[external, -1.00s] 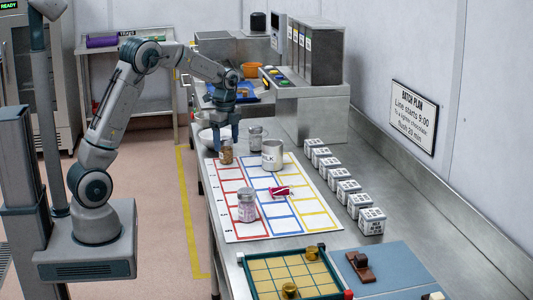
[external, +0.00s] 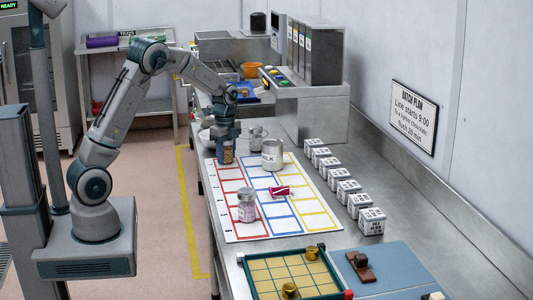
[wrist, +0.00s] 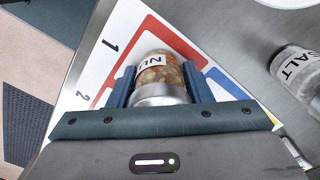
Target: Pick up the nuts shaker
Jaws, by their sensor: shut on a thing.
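The nuts shaker (external: 227,158) is a small jar with brown contents and a metal lid, standing at the far left end of the white grid sheet. In the wrist view its label starting "NU" shows on the jar (wrist: 158,72), with the lid towards me. My gripper (external: 225,147) is around the jar from above. In the wrist view the two blue fingers of the gripper (wrist: 160,88) are shut on its sides. I cannot tell any gap between the jar and the sheet.
A salt shaker (wrist: 298,70) stands to the right, also in the external view (external: 257,134). A milk can (external: 272,156) is close by. Several white cubes (external: 349,192) line the right.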

